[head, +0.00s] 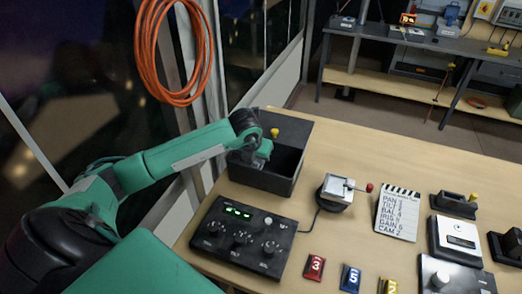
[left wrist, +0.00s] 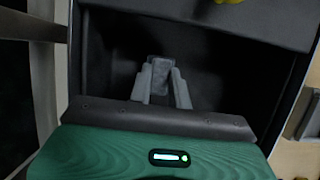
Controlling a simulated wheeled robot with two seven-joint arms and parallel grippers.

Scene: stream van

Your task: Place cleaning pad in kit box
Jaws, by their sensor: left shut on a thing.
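The black kit box (head: 260,181) stands at the left back corner of the wooden table, with its top open. My left gripper (head: 264,156) reaches down over the box's left part. In the left wrist view, my left gripper (left wrist: 161,88) is shut on a small grey block-like thing, which appears to be the cleaning pad (left wrist: 160,66). The pad is between the two grey fingers, over the dark inside of the kit box (left wrist: 100,70). Whether it touches the box floor cannot be told. The pad is hidden in the head view. My right gripper is not in view.
A yellow knob (head: 274,132) shows at the box's back part. A black control panel (head: 240,236) with green digits lies in front of the box. A small device with a red-knobbed lever (head: 340,190) and a cue card (head: 397,213) lie to the right. Numbered blocks (head: 315,267) lie near the front.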

